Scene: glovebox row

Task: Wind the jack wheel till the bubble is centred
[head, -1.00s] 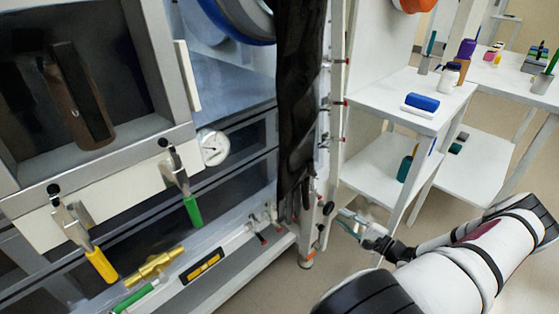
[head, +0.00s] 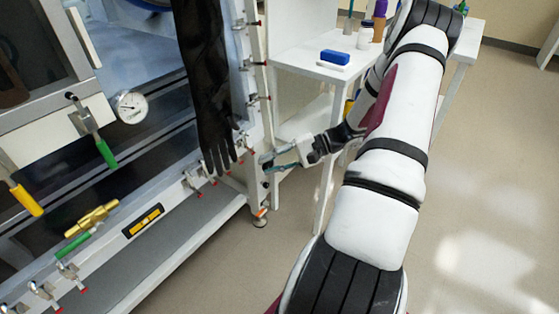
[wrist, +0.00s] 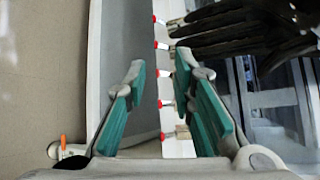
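My gripper (head: 266,164) is open and empty beside the corner post of the glovebox frame. In the wrist view its two teal-padded fingers (wrist: 160,76) stand apart with nothing between them. A jack foot with an orange part (head: 261,213) is at the bottom of that post, below my gripper. What looks like the same foot, with an orange tab (wrist: 63,142), is at lower left in the wrist view. A small dark round knob (head: 265,184) sits on the post just above the foot. The spirit level (head: 143,220) has a yellow vial on the front rail; its bubble is too small to read.
A black glove (head: 205,100) hangs close to my gripper. Red-tipped fittings (head: 252,100) line the post. A white bench (head: 290,58) with a blue block (head: 335,57) stands behind my arm. The floor to the right is clear.

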